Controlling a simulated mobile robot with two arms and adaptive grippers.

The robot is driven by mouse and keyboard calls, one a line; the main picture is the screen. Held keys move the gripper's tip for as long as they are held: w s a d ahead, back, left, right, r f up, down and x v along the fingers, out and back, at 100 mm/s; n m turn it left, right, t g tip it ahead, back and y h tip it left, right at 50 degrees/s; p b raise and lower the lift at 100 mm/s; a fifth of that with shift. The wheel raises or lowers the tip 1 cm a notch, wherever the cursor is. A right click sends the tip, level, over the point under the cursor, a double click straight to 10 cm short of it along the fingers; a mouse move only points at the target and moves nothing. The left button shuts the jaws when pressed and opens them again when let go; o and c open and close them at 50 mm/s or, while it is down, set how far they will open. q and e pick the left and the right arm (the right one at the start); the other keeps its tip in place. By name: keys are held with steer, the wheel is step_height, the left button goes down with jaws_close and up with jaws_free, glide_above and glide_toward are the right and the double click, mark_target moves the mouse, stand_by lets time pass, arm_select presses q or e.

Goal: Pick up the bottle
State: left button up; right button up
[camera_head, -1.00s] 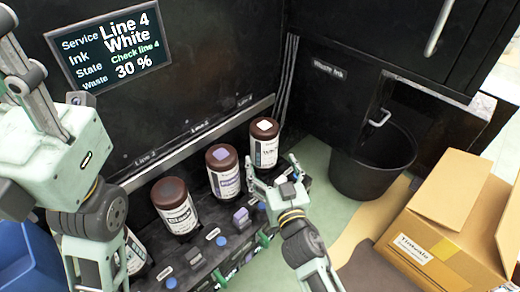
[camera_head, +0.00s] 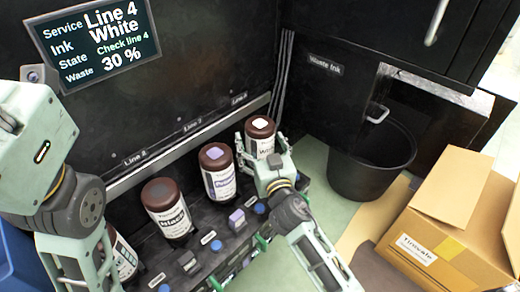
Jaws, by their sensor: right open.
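The bottle with a brown top and a white square on its cap (camera_head: 260,124) stands upright at the far right end of the bottle row; its label is partly covered. My right gripper (camera_head: 261,142) is open at this bottle, with one finger on its left side and one on its right. I cannot tell if the fingers touch it. A bottle with a purple square and label (camera_head: 217,171) and a bottle labelled Black (camera_head: 167,208) stand to its left. Another bottle (camera_head: 122,256) is partly hidden behind my left arm. My left gripper is out of view.
A screen (camera_head: 95,42) on the black wall reads Line 4, White, Check line 4. The dark rack (camera_head: 205,252) holds the bottles. A black bin (camera_head: 370,165) stands to the right under a Waste Ink label.

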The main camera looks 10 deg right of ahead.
steer(key=shift+c, duration=0.2)
steer(key=shift+r, duration=0.1)
steer(key=c, duration=1.7)
